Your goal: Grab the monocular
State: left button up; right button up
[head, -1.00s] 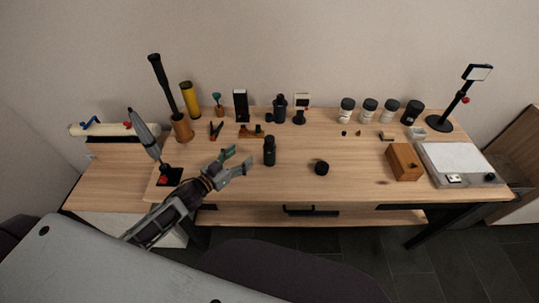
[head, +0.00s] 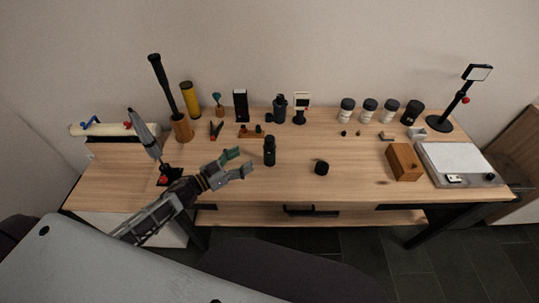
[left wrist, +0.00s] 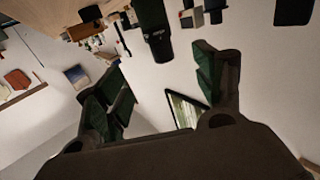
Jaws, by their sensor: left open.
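The monocular (head: 269,151), a small black upright cylinder, stands near the middle of the wooden table. My left gripper (head: 241,161) is open and empty, just left of the monocular in the head view, with its fingertips pointing toward it and a small gap between. In the left wrist view, the monocular (left wrist: 154,32) appears as a dark cylinder at the top, beyond and between the open green-padded fingers (left wrist: 160,68). My right gripper is not in view.
A black round cap-like object (head: 321,168) lies to the right of the monocular on the wooden table (head: 340,190). A wooden box (head: 404,162) and a grey scale-like device (head: 460,165) stand at the right. A black-based tripod stand (head: 160,172) is beside my arm. Several jars and small items line the back.

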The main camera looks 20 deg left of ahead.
aim_at(266, 145)
pick_arm(q)
jog(key=shift+x, duration=3.4)
jog(key=shift+w+d, duration=0.35)
jog(key=shift+w, duration=0.15)
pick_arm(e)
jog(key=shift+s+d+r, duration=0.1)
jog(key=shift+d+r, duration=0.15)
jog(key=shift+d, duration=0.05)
pick_arm(q)
jog(key=shift+w+d+p, duration=0.1)
jog(key=shift+w+p, duration=0.05)
jog(key=shift+p, duration=0.15)
